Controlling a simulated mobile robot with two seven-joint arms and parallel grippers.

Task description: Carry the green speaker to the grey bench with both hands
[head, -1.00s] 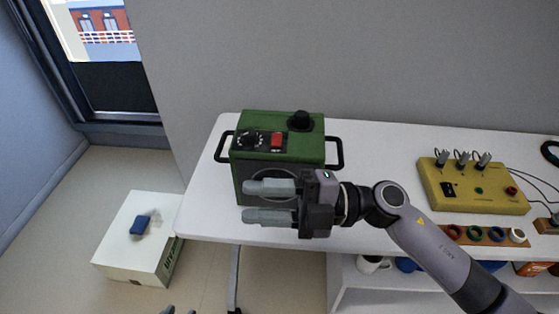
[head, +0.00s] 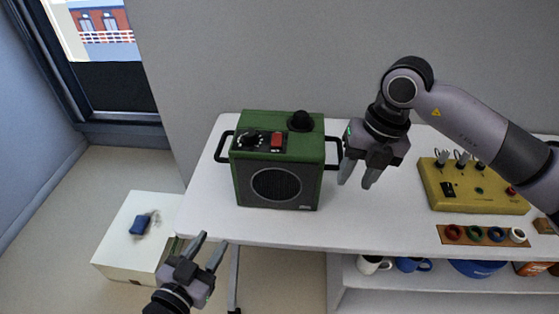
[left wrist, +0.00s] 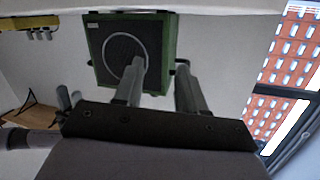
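The green speaker (head: 277,178) stands upright on the white table (head: 205,215), with a black handle on each side, a round grille, and knobs and a red switch on top. My right gripper (head: 357,182) is open and empty, fingers down, close to the right handle (head: 338,150); I cannot tell if it touches. My left gripper (head: 215,246) is open and empty in front of the table's front edge, below and left of the speaker. The left wrist view shows the speaker (left wrist: 158,50) beyond the left fingers (left wrist: 158,88). I cannot identify a grey bench.
A yellow panel box (head: 475,187) with plugs and a wooden strip of coloured rings (head: 484,235) are at the right. A low white box (head: 120,235) with a blue object (head: 139,225) stands on the floor at the left. Mugs (head: 372,264) sit on a shelf under the table.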

